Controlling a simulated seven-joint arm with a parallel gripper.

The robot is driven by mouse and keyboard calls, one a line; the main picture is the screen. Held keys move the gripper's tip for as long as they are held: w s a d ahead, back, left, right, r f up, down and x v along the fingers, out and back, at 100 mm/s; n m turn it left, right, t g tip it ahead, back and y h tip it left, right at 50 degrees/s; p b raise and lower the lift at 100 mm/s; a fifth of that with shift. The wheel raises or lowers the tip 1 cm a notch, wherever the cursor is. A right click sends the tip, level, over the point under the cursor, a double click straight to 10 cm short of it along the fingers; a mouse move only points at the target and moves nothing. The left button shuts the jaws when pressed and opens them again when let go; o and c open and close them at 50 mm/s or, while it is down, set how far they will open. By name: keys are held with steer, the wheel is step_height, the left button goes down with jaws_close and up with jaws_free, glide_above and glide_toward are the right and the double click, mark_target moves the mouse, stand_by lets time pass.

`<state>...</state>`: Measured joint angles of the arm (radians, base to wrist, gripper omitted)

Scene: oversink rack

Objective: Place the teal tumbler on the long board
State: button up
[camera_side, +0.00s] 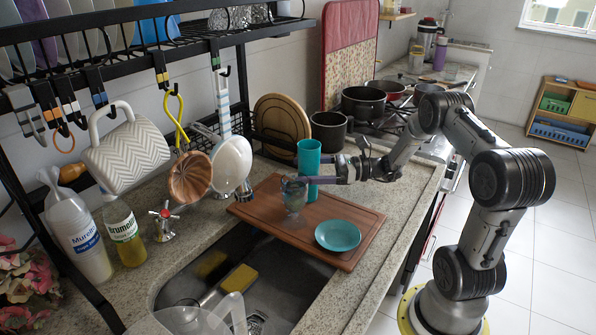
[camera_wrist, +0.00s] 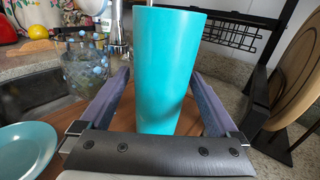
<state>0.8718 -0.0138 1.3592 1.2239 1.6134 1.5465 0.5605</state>
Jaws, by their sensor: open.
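The teal tumbler (camera_side: 308,160) stands upright at the back right part of the long wooden board (camera_side: 265,207) and appears to rest on it. In the wrist view the tumbler (camera_wrist: 168,70) is large and upright between the fingers of my gripper (camera_wrist: 163,100). The fingers are spread, one on each side, with a gap visible at least on the left. In the side view my gripper (camera_side: 328,172) reaches in level from the right around the tumbler. The tumbler's base is partly hidden in both views.
A patterned glass (camera_side: 294,196) stands on the board close in front of the tumbler, and a teal plate (camera_side: 337,235) lies at the board's right. The sink (camera_side: 290,285) is in front. A black rack (camera_side: 140,48) hangs above, and pots stand behind.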

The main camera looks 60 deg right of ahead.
steer(key=v, duration=0.5)
steer(key=shift+s+d, duration=0.1)
steer(key=shift+s, duration=0.05)
